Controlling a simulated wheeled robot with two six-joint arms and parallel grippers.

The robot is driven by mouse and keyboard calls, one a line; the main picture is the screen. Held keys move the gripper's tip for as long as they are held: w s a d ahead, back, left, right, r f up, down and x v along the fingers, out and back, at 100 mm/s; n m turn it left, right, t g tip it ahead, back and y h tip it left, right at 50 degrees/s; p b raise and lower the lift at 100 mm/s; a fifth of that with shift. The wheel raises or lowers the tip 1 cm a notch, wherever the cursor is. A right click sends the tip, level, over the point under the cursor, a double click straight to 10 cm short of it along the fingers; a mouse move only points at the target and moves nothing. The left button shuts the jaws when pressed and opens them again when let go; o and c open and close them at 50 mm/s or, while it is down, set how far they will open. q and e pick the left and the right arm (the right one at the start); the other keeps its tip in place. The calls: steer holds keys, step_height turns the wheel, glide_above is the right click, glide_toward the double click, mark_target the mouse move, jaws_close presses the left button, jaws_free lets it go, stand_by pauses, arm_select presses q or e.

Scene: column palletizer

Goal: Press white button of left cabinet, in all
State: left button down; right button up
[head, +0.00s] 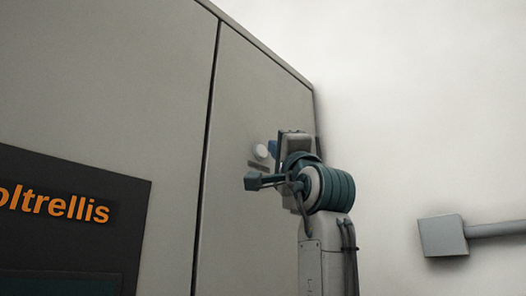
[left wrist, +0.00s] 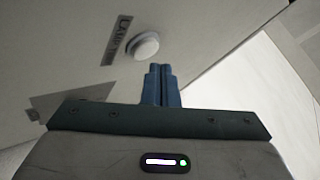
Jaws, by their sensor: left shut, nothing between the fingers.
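The white button (head: 261,151) is a round knob on the grey cabinet (head: 258,85), near its right edge. It also shows in the left wrist view (left wrist: 145,45), beside a grey label that seems to start with "LAMP". My left gripper (head: 272,147) is shut and empty, with blue fingers beside the button. In the left wrist view its fingertips (left wrist: 160,67) lie just below and right of the button, with a small gap in the picture. I cannot tell how far they are from the panel. My right gripper is in neither view.
A dark panel with orange lettering (head: 60,208) is on the cabinet at left. A dark vertical seam (head: 208,125) divides the cabinet front. A second label (left wrist: 70,100) is partly hidden by my gripper. A grey box with a pipe (head: 443,236) is on the pale wall at right.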

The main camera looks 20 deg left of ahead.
arm_select(q)
steer(key=shift+a, duration=0.1)
stand_by(0.7)
steer(key=shift+w+a, duration=0.15)
steer(key=shift+a, duration=0.2)
steer(key=shift+w+a, duration=0.15)
steer(key=shift+a, duration=0.15)
stand_by(0.8)
steer(key=shift+d, duration=0.1)
steer(key=shift+s+d, duration=0.3)
steer(key=shift+d, duration=0.3)
steer(key=shift+d, duration=0.1)
